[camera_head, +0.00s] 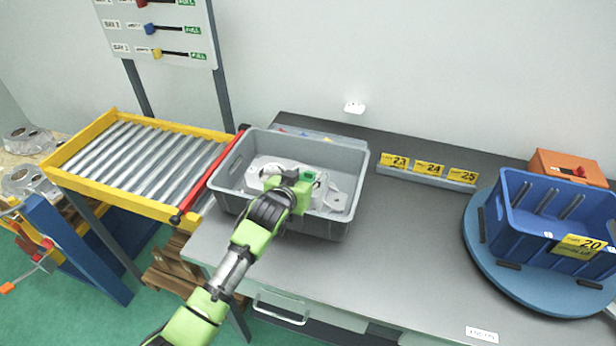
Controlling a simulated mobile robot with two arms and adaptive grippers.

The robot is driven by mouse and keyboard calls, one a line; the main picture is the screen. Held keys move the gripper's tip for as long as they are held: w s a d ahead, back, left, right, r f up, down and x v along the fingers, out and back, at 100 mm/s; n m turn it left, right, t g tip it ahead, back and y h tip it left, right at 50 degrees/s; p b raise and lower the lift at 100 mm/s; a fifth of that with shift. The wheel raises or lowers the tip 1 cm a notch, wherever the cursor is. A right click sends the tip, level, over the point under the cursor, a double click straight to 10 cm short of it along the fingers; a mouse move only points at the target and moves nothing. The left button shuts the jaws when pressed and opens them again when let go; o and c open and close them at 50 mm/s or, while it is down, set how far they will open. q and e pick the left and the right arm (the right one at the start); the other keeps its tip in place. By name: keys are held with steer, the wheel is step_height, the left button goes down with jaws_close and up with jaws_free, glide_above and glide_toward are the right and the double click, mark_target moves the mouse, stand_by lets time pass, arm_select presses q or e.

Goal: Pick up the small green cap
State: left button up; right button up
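The grey bin (352,190) stands on the dark workbench and holds pale metal castings (337,199). A small green piece (308,175), which looks like the green cap, shows inside the bin right at the far end of my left arm. My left gripper (302,186) reaches over the bin's near wall, down among the castings. Its wrist and green housing hide the fingertips, so I cannot tell whether it touches or holds the cap. My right gripper is not in view.
A yellow-framed roller conveyor (140,160) with a red bar (210,175) adjoins the bin's left side. A blue crate (545,240) sits on a round blue turntable (490,262) at right. Yellow number cards (429,168) stand behind. The bench middle (405,240) is clear.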

arm_select(q)
steer(key=shift+w+d+f, duration=0.15)
steer(key=shift+w+f, duration=0.1)
steer(key=shift+w, duration=0.2)
steer(key=shift+c, duration=0.5)
steer(key=c, duration=0.7)
